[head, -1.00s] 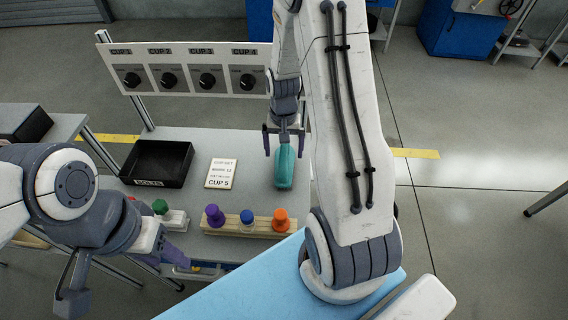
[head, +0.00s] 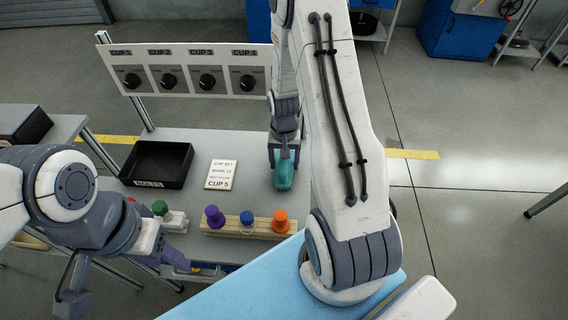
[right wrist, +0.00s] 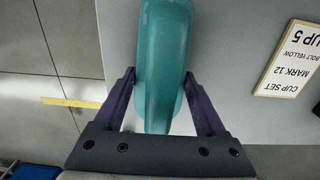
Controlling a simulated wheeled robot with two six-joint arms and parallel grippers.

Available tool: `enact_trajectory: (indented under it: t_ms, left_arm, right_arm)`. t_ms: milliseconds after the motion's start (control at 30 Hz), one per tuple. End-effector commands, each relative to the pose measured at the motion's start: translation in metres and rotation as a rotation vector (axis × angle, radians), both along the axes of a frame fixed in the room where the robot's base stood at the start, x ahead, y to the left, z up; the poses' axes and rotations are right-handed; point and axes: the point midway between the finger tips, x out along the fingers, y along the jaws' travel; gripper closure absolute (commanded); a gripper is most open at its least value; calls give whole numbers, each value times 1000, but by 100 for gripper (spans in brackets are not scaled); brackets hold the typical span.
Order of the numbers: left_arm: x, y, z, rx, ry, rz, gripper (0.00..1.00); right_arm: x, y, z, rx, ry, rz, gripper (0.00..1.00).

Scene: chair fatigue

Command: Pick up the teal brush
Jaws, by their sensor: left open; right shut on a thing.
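The teal brush (head: 284,175) lies on the grey table near its right side. In the right wrist view the brush (right wrist: 163,60) runs lengthwise between the purple fingers. My right gripper (head: 284,158) is shut on the brush; it also shows in the right wrist view (right wrist: 160,88). My left gripper (head: 178,246) is open at the table's front left, beside the white block with the green knob.
A black tray (head: 157,183) and a sign card (head: 221,174) lie left of the brush. A wooden rack (head: 228,230) with purple, blue and orange knobs stands in front. A panel with dials (head: 190,80) rises behind. Bare tabletop lies between card and brush.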

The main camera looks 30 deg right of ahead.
Motion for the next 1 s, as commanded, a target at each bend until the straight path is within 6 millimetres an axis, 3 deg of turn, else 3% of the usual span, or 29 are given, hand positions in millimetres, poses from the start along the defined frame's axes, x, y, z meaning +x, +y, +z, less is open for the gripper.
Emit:
enact_trajectory:
  t_ms: [267, 467, 800, 1000]
  left_arm:
    - [0, 0, 1, 0, 0, 0, 50]
    - [0, 0, 3, 0, 0, 0, 50]
    - [0, 0, 3, 0, 0, 0, 50]
    - [0, 0, 4, 0, 0, 0, 50]
  right_arm:
    - [1, 0, 10, -1, -2, 0, 98]
    - [2, 0, 43, -3, -7, 0, 98]
    - [-62, -41, 86, -2, -2, -7, 98]
    - [-87, -57, 103, -1, -1, -4, 98]
